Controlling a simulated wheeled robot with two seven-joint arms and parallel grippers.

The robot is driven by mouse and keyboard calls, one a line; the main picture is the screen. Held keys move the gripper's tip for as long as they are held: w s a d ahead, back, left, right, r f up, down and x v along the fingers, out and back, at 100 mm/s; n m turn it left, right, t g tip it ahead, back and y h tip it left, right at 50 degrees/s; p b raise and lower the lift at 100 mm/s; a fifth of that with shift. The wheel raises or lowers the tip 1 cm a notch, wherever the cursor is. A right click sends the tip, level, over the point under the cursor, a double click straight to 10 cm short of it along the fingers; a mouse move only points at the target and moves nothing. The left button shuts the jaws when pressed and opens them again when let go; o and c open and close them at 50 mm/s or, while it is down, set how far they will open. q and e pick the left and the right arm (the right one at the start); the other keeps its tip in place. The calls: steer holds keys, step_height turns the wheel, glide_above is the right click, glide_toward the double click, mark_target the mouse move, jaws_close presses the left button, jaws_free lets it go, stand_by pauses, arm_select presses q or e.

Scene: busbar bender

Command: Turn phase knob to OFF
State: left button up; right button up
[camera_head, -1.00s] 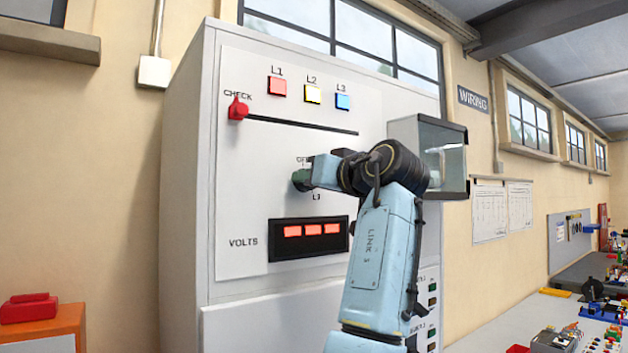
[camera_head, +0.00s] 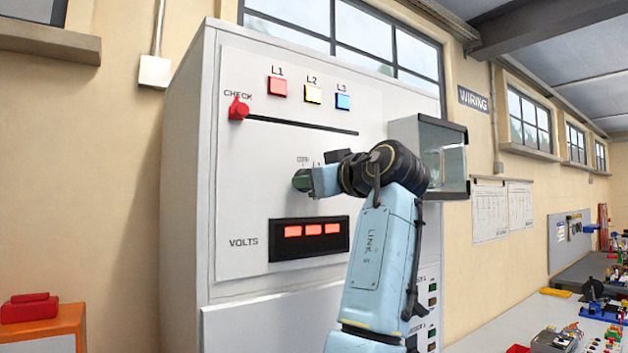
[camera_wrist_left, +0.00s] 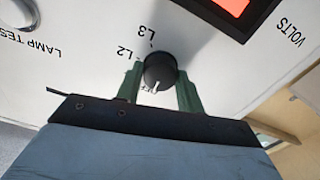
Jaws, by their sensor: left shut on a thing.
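The phase knob (camera_wrist_left: 160,70) is round and black with a white pointer mark. In the left wrist view its mark points down, close to small, partly hidden letters that look like OFF; L2 and L3 are printed on the other side. My left gripper (camera_wrist_left: 159,82) has its two green fingers on either side of the knob and is shut on it. In the head view the left gripper (camera_head: 303,180) is at the cabinet panel, and its fingers and wrist hide most of the knob. My right gripper is not in view.
The grey cabinet (camera_head: 240,180) carries red, yellow and blue lamps, a red CHECK knob (camera_head: 238,108) and a lit VOLTS display (camera_head: 308,239) below the phase knob. A glass-fronted box (camera_head: 440,155) sticks out at the cabinet's right. A cluttered bench is at far right.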

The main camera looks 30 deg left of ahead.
arm_select(q)
steer(key=shift+f, duration=0.1)
steer(key=o, duration=1)
steer(key=shift+d, duration=0.15)
steer(key=b+v, duration=0.4)
steer(key=v, duration=0.9)
steer(key=shift+s+d, duration=0.1)
